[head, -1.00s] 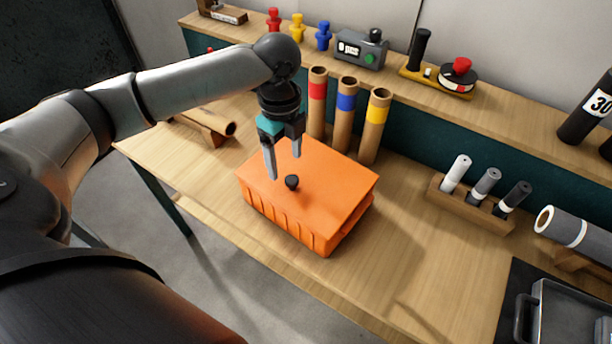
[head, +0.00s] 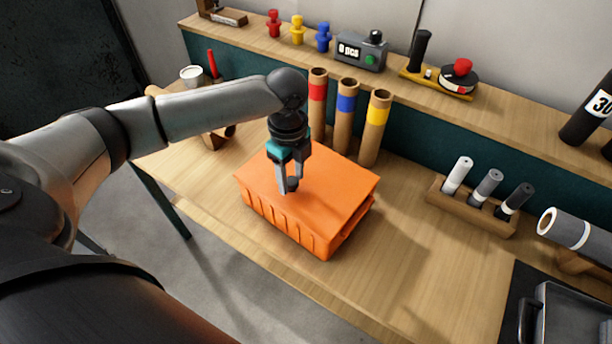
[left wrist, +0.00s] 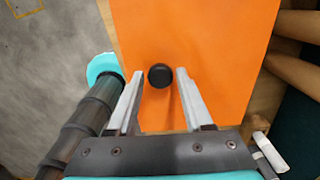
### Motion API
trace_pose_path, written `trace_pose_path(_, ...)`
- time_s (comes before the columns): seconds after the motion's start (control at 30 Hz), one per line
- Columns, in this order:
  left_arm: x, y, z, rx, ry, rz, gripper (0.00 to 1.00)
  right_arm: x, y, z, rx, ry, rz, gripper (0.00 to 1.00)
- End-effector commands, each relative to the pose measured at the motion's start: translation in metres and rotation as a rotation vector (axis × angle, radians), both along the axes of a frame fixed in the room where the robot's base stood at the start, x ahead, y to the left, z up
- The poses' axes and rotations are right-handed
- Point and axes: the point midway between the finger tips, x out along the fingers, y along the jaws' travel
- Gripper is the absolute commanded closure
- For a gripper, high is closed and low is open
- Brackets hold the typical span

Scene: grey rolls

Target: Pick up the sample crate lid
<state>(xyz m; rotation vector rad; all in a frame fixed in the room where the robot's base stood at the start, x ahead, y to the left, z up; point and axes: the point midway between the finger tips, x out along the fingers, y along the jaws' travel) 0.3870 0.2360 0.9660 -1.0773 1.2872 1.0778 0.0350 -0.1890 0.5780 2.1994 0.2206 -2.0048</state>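The orange sample crate (head: 318,232) stands on the wooden bench with its flat orange lid (head: 338,182) on top. A small black knob (head: 293,184) sits on the lid. My left gripper (head: 291,186) points down over the lid with its fingertips at the knob. In the left wrist view the knob (left wrist: 160,76) lies between the two open fingertips, with a gap on each side. The lid (left wrist: 210,40) fills the middle of that view. My right gripper is in neither view.
A wooden rack (head: 470,210) with three small rolls stands to the right. The bench between crate and rack is clear.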

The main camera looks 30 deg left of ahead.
Motion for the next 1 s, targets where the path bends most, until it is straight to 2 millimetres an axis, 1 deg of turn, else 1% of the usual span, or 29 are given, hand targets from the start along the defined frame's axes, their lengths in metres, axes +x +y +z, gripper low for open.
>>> trace_pose_path(0.03,0.0001,0.0001,0.0002,0.0,0.0,0.0,0.56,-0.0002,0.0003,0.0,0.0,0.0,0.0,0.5)
trace_pose_path(0.4,0.0,0.0002,0.0003,0.0,0.0,0.0,0.98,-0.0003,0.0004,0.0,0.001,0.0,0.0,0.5)
trace_pose_path(0.43,0.0,0.0002,0.0003,0.0,0.0,0.0,1.0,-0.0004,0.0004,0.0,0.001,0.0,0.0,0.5)
trace_pose_path(1.0,0.0002,0.0003,0.0004,0.001,0.0,0.0,1.0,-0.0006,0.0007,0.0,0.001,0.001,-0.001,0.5)
